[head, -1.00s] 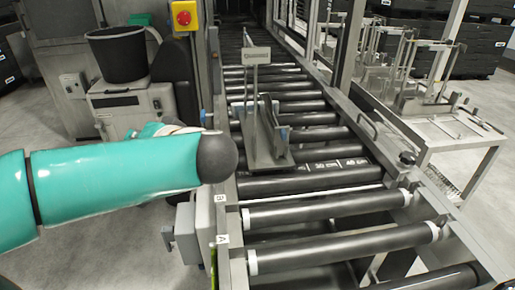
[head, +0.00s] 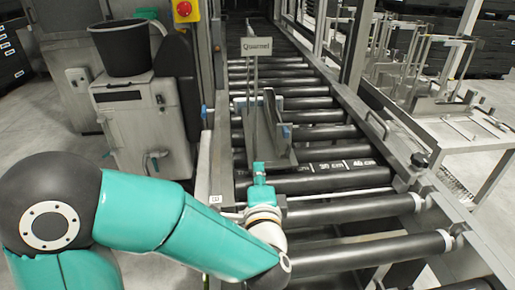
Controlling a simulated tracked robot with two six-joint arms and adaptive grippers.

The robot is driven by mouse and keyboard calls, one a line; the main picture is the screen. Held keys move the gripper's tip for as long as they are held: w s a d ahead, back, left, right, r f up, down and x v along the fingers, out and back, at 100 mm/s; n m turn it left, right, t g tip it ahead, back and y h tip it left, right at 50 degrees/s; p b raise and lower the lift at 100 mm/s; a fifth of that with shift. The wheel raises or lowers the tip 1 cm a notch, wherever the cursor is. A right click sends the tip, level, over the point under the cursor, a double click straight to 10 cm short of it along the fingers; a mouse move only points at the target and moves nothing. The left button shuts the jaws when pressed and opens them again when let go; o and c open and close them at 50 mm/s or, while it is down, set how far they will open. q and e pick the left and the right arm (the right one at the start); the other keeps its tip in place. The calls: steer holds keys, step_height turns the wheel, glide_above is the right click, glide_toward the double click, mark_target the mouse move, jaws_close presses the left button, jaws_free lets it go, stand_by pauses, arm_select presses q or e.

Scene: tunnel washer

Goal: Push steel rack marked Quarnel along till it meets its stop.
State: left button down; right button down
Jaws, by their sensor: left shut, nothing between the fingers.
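The steel rack (head: 274,128) stands upright on the roller conveyor, with its sign reading Quarnel (head: 257,47) on a thin post above it. My left gripper (head: 259,170) is over the rollers at the near side of the rack, close to its lower near edge. It is shut and empty. I cannot tell whether it touches the rack. My left arm comes in from the lower left and covers part of the near rollers. The stop cannot be made out. My right gripper is not in view.
The roller conveyor (head: 320,182) runs away from me between steel side rails, with clear rollers beyond the rack. A grey machine with a black bucket (head: 120,48) stands left. A steel frame trolley (head: 440,125) stands right.

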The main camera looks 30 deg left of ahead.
mark_target(256, 144)
arm_select(q)
steer(key=x, duration=0.8)
steer(key=shift+w+a, duration=0.25)
steer(key=shift+w, duration=0.05)
steer(key=shift+w+a+r+p, duration=0.3)
steer(key=shift+w+a+p, duration=0.1)
steer(key=shift+p, duration=0.25)
steer(key=shift+r, duration=0.2)
steer(key=shift+a+f, duration=0.1)
steer(key=shift+f, duration=0.1)
